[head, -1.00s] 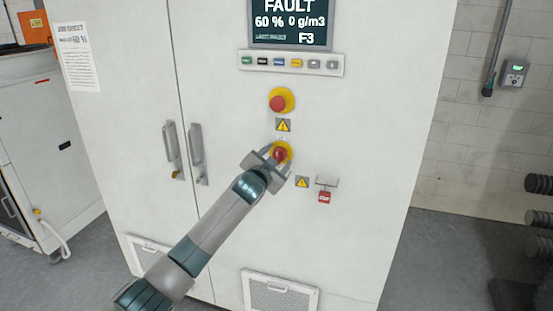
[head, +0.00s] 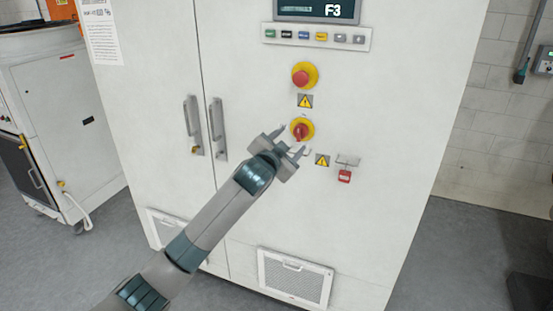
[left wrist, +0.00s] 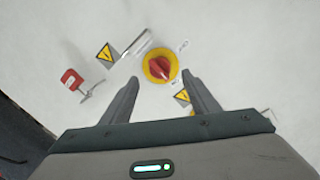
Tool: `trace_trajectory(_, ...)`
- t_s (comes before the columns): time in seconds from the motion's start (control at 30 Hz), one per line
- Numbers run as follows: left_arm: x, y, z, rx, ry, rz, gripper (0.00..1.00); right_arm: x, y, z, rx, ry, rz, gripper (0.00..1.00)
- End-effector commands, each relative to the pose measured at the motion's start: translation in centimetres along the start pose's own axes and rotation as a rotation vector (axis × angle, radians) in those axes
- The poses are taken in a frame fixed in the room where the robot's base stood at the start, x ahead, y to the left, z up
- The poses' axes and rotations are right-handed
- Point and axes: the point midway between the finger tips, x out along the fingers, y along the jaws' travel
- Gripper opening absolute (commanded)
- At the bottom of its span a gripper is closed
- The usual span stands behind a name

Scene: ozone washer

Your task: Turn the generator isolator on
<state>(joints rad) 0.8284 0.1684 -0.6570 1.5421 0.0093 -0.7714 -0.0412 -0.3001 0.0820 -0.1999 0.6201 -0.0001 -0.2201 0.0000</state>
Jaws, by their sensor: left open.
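The generator isolator appears to be the lower red rotary handle on a yellow disc (head: 302,131) on the white cabinet's front. It also shows in the left wrist view (left wrist: 160,66), with the red handle slanted in that picture. My left gripper (head: 293,140) is open and empty, just below and left of the isolator in the head view. In the left wrist view its two fingertips (left wrist: 162,80) lie either side of and slightly below the disc, apart from it. The isolator's markings are too small to read. My right gripper is not in view.
A red push button on yellow (head: 305,76) sits above the isolator, with a warning label between. A red padlock (head: 344,176) hangs from a bracket at right. Door handles (head: 193,124) stand out at left. A vent grille (head: 295,279) is below.

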Motion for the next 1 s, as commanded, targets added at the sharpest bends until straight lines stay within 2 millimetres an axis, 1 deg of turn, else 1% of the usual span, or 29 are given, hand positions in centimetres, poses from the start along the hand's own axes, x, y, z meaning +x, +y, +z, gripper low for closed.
trace_trajectory(0.03,-0.8,0.1,0.1,0.000,0.003,0.000,0.55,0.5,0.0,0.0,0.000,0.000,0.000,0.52)
trace_trajectory(0.4,-6.5,0.1,0.2,0.000,0.001,0.000,0.55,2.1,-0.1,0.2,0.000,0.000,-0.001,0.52)
trace_trajectory(0.6,-8.8,0.1,0.1,0.001,0.000,0.001,0.55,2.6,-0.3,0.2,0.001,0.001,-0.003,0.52)
trace_trajectory(0.8,-9.8,0.1,0.1,0.001,-0.001,0.001,0.55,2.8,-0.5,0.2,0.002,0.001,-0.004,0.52)
trace_trajectory(1.0,-9.9,0.1,0.0,0.001,-0.001,0.001,0.55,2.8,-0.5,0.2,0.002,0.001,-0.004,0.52)
